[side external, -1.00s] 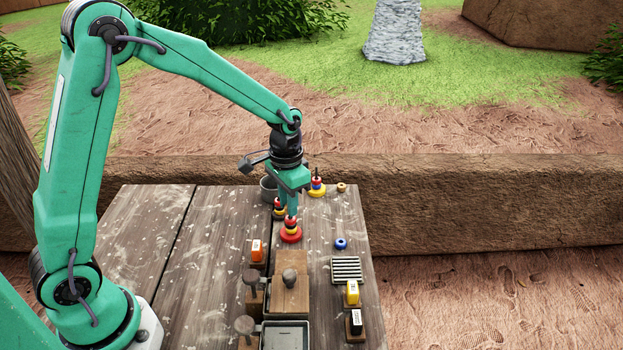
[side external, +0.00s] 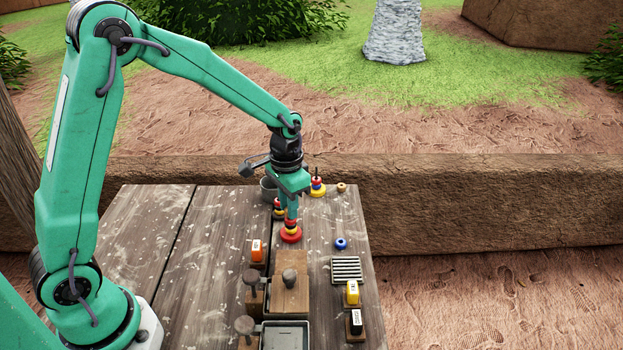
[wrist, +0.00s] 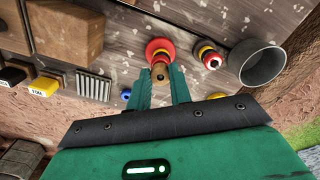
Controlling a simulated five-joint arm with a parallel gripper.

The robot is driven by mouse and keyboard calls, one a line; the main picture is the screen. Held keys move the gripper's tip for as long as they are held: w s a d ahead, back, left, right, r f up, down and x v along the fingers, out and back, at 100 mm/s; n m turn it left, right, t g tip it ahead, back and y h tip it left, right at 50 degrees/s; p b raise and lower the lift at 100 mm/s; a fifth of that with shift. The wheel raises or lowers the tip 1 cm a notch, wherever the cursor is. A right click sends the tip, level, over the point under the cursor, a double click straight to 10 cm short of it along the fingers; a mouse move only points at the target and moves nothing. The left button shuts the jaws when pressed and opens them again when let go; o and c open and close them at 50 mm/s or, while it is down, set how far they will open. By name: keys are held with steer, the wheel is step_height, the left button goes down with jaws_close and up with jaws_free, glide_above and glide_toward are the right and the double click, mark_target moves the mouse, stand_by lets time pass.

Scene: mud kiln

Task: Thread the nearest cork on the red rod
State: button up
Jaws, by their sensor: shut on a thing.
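My gripper (side external: 291,217) points down over a red-based stand (side external: 291,235) near the middle of the table. In the wrist view its fingers (wrist: 166,84) are shut on a brown cork (wrist: 160,72). The cork is in line with the red stand (wrist: 160,44), which has red and yellow rings low on it. The fingers and cork hide the stand's rod, so I cannot tell whether the cork is around it. Another small brown ring-shaped piece (side external: 341,187) lies at the far right of the table.
A grey cup (side external: 268,189) and two other ringed stands, one yellow-based (side external: 317,190), stand behind. A blue ring (side external: 341,243) lies to the right. The table's left side is clear.

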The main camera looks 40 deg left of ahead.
steer(key=shift+f, duration=0.25)
stand_by(0.5)
steer(key=o, duration=1.4)
steer(key=shift+c, duration=0.2)
steer(key=shift+r, duration=0.15)
steer(key=shift+r, duration=3.3)
steer(key=shift+r, duration=0.1)
